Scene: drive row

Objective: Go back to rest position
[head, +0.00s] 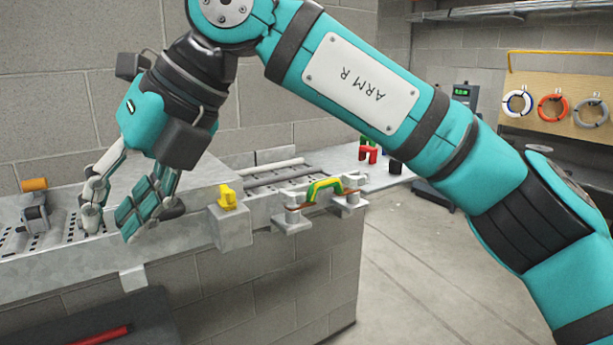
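My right arm, teal and black with the label "ARM R", reaches in from the right across the upper part of the head view. It bends down to my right gripper (110,214), which hangs over the perforated metal bench top at the left. Its two fingers are spread apart, with teal pads on the nearer one, and I see nothing held between them. The fingertips are close to the bench surface; whether they touch it I cannot tell. My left gripper is not in view.
A grey block bench (290,292) runs along the wall. A yellow part (227,198) and a green-yellow arched part (324,188) sit at its front edge. An orange-topped fixture (35,203) stands left of the gripper. Coloured rings (553,107) hang on a board. The floor (420,275) at right is clear.

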